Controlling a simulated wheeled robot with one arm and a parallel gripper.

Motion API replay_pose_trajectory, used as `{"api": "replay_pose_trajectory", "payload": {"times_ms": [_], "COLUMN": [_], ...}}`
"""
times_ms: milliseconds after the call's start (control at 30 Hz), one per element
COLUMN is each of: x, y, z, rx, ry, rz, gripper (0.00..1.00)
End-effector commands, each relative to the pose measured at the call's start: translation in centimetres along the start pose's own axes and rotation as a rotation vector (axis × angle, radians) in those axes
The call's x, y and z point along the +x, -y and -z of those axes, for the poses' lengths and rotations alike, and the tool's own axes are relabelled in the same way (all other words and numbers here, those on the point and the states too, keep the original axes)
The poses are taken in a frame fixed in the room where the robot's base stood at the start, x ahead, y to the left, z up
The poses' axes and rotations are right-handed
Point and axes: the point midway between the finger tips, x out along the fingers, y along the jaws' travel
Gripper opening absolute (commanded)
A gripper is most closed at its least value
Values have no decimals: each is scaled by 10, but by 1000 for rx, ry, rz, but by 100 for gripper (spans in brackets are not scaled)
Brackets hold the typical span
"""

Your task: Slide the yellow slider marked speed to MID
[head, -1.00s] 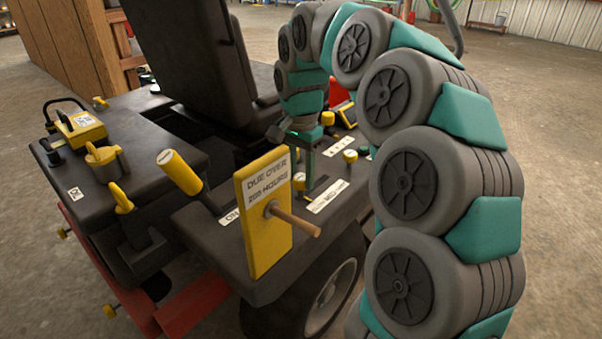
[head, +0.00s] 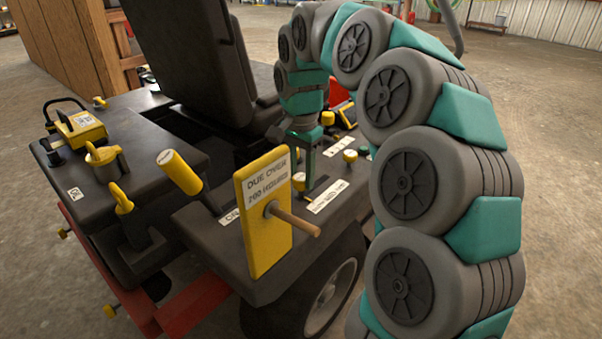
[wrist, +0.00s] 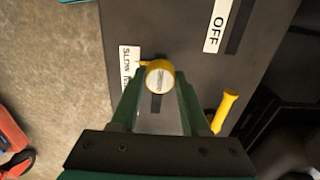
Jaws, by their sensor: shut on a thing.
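The yellow slider (wrist: 159,76) has a round pale cap with small print that I cannot read, and a short yellow pointer toward the white label. It sits between the two fingertips of my gripper (wrist: 158,88), which is shut on it. A dark slot (wrist: 156,104) shows below the slider in the wrist view. The white label (wrist: 130,70) lies beside it, its far end partly hidden by my finger. In the head view, my gripper (head: 307,170) points down at the panel, the slider is mostly hidden, and the label (head: 327,197) lies to the right.
A yellow lever (head: 180,172) and a "due over 200 hours" plate (head: 266,215) with a wooden peg stand nearer the camera. Another yellow handle (wrist: 225,111) is right of my fingers. More knobs (head: 350,157) stand behind, and the black seat (head: 190,60) rises at the back.

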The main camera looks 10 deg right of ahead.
Motion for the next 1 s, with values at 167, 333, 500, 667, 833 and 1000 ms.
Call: {"api": "replay_pose_trajectory", "payload": {"times_ms": [167,333,500,667,833,1000], "x": [0,-1,0,0,0,0], "y": [0,1,1,1,1,0], "z": [5,30,44,45,45,45], "rx": [2,5,1,-1,-1,-1], "ry": [0,-2,0,0,0,0], "rz": [0,3,1,1,1,1], "gripper": [0,0,0,0,49,68]}}
